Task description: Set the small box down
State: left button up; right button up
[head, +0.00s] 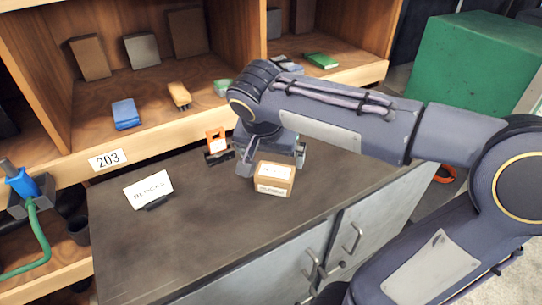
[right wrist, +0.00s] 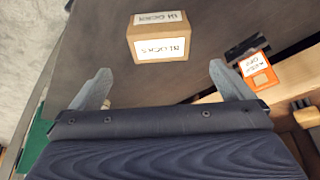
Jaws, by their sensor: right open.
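The small box (head: 273,179) is brown cardboard with white labels and sits upright on the dark grey counter (head: 215,235). In the right wrist view the small box (right wrist: 160,40) shows a label reading "BLOCKS". It lies just beyond my right fingertips, with a gap between. My right gripper (head: 273,161) is open and empty, right behind the box in the head view. Its two spread fingers also show in the right wrist view (right wrist: 160,74). My left gripper is not in view.
A white "BLOCKS" sign (head: 149,188) stands on the counter's left. An orange item in a black holder (head: 216,142) stands behind the box, to the left. A wooden shelf (head: 185,75) with several small blocks is at the back. The counter front is clear.

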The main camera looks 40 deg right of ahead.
jog(key=s+a+f+n+y, duration=0.1)
jog(key=s, duration=0.2)
jog(key=s+a+f+n+y, duration=0.1)
jog(key=s+f+n+y, duration=0.1)
jog(key=s, duration=0.1)
jog(key=s+a+f+n+y, duration=0.1)
jog(key=s+a+f+n, duration=0.1)
jog(key=s, duration=0.1)
jog(key=shift+t, duration=0.4)
jog(key=s+a+f+n+t+y, duration=0.2)
jog(key=s+a+f+n+y, duration=0.1)
jog(key=s+a, duration=0.1)
jog(key=shift+a+f+n, duration=0.15)
jog(key=shift+a+n, duration=0.15)
jog(key=shift+a, duration=0.2)
jog(key=shift+c, duration=0.4)
